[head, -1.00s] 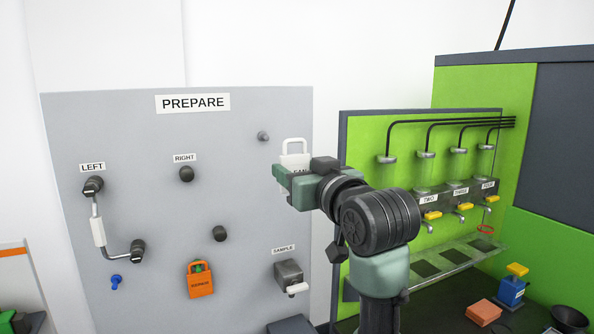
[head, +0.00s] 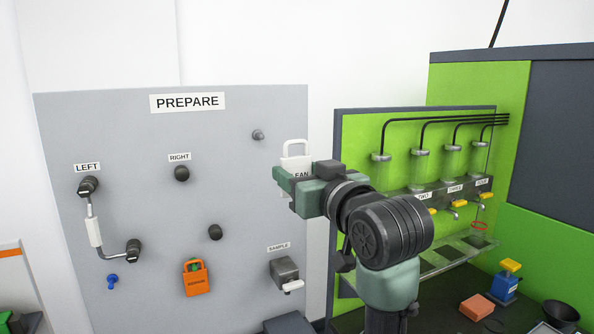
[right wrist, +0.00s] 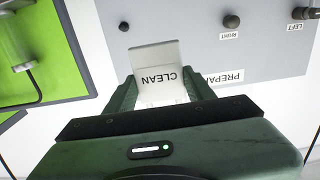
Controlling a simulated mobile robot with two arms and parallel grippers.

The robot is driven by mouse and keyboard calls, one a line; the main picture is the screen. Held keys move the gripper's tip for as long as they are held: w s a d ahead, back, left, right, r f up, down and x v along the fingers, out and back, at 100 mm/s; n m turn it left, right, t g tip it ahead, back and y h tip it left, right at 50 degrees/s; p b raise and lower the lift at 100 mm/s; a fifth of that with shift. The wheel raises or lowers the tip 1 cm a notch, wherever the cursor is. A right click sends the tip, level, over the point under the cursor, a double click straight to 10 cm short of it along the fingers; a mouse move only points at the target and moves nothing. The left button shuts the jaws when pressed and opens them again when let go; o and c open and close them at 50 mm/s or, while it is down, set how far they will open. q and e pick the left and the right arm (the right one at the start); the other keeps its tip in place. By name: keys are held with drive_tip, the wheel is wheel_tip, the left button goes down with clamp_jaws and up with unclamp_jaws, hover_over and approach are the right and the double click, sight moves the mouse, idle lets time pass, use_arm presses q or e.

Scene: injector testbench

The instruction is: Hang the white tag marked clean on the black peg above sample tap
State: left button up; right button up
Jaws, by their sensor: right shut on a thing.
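The dark peg (head: 258,134) above the sample tap (head: 285,271) sticks out of the grey panel, left of and slightly above the tag. The peg (right wrist: 124,26) is bare and apart from the tag. My left gripper is not in view.
The grey PREPARE panel (head: 135,150) also bears RIGHT knobs (head: 181,173), a LEFT handle (head: 95,230) and an orange lock tag (head: 196,280). The green tap bench (head: 350,150) stands right, behind my right arm. The panel around the peg is clear.

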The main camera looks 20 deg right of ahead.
drive_tip(key=shift+s, duration=1.1)
